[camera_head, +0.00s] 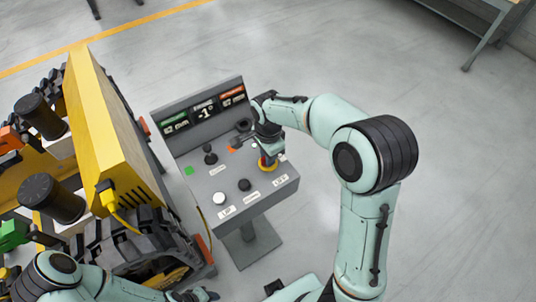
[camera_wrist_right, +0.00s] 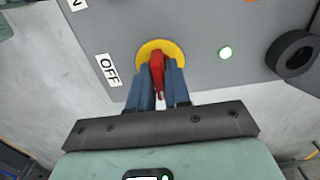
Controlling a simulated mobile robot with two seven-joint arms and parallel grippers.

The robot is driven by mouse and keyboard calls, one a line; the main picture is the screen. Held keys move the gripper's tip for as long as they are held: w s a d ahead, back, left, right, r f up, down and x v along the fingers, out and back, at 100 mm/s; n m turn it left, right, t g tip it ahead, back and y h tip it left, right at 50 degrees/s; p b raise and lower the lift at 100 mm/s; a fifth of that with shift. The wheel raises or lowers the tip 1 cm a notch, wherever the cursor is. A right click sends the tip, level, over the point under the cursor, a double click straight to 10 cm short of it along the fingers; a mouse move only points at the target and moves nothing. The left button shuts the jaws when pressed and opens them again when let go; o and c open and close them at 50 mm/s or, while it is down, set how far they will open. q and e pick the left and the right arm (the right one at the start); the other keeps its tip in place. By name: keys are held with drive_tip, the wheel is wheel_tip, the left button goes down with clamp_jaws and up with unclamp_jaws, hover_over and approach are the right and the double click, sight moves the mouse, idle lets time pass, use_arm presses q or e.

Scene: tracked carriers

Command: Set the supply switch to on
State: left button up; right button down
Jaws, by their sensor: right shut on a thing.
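The supply switch is a red handle (camera_wrist_right: 157,70) on a yellow round plate (camera_wrist_right: 174,51), on the grey console (camera_head: 222,178). In the head view the yellow plate (camera_head: 268,168) is at the console's right side. My right gripper (camera_head: 265,141) reaches down over it. In the right wrist view its blue fingers (camera_wrist_right: 159,88) are closed on the red handle, which points down the picture. An OFF label (camera_wrist_right: 108,70) lies left of the plate; a cut-off label ending in N (camera_wrist_right: 76,4) is at the top left. My left gripper (camera_head: 192,295) is at the bottom edge, mostly cut off.
The console also carries a black lever (camera_head: 210,155), a white button (camera_head: 218,199), a black knob (camera_head: 244,185) and a display panel (camera_head: 204,112). A yellow tracked carrier (camera_head: 100,120) stands close on the left.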

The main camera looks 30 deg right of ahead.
idle(0.3)
drive_tip(key=c, duration=1.2)
unclamp_jaws()
drive_tip(key=shift+o, duration=0.2)
drive_tip(key=shift+r, duration=0.1)
use_arm(q)
drive_tip(key=shift+w+r+p, duration=0.75)
drive_tip(key=shift+w+r, duration=0.15)
drive_tip(key=shift+r, duration=0.15)
use_arm(e)
wheel_tip(320, 180, up, 13)
drive_tip(key=shift+r, duration=0.15)
use_arm(q)
drive_tip(key=shift+s, duration=0.1)
